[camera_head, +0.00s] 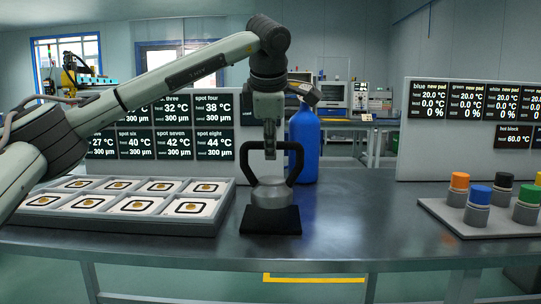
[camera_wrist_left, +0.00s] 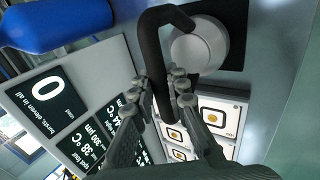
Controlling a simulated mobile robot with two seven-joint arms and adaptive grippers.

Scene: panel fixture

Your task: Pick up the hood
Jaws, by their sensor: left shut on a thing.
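The hood (camera_head: 271,191) is a grey round body with a tall black loop handle. It sits upright on a black square pad (camera_head: 270,222) near the front middle of the table. My left gripper (camera_head: 270,148) points straight down from above and is shut on the top bar of the handle. In the left wrist view the fingers (camera_wrist_left: 163,97) close around the black handle, and the hood's pale round top (camera_wrist_left: 199,47) shows beside it. My right gripper is in neither view.
A tray (camera_head: 125,224) with several square pads lies left of the hood. A blue bottle (camera_head: 304,145) stands close behind it. A grey block (camera_head: 447,215) with coloured-capped pots is at the right. Display panels (camera_head: 470,168) stand behind. The table between hood and pots is clear.

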